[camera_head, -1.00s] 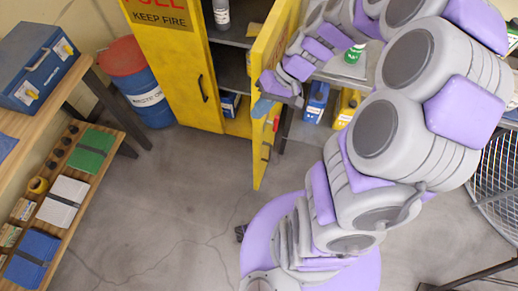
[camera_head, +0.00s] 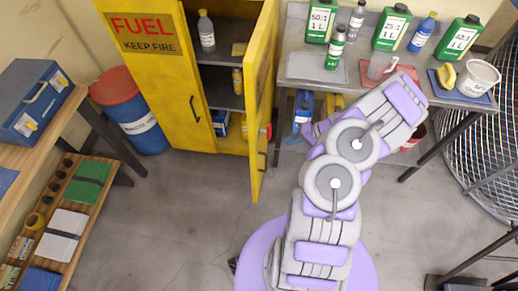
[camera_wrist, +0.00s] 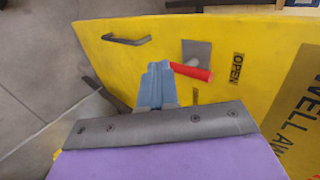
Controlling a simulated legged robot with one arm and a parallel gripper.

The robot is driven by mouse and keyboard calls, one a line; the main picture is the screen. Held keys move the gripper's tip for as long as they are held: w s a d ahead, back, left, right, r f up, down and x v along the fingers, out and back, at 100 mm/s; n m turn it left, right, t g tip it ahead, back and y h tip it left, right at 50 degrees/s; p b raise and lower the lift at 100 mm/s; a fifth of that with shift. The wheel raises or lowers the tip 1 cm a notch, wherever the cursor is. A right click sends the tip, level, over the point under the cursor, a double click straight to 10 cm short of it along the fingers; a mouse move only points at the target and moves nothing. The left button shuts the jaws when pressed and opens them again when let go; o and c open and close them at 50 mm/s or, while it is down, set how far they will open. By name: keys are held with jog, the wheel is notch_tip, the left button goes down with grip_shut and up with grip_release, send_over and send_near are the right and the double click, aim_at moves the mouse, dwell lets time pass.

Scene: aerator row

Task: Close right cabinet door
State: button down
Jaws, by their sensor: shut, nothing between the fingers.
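The yellow fuel cabinet (camera_head: 150,75) stands at the back with its left door closed. Its right door (camera_head: 262,100) stands open, swung out toward me and seen nearly edge-on. The wrist view shows a yellow door face (camera_wrist: 130,65) with a dark bar handle (camera_wrist: 126,40), a red lever (camera_wrist: 192,71) on a grey plate and an "OPEN" label (camera_wrist: 237,67). My gripper (camera_wrist: 158,68) is shut and empty, its blue fingers in front of this face, near the lever. Whether they touch the door is unclear.
A bench (camera_head: 345,68) with green bottles and a white tub (camera_head: 478,77) stands right of the door. A wire fan guard (camera_head: 485,150) is far right. A red and blue drum (camera_head: 132,112) stands left of the cabinet. Floor before the cabinet is clear.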

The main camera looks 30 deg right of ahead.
jog(key=b+x, duration=0.3)
jog(key=x, duration=1)
jog(key=shift+w+a+b, duration=0.2)
jog(key=shift+a+b, duration=0.1)
jog(key=shift+a, duration=0.3)
jog(key=shift+d+r, duration=0.1)
jog(key=shift+r, duration=0.05)
jog(key=shift+d+m, duration=0.15)
jog(key=shift+m, duration=0.15)
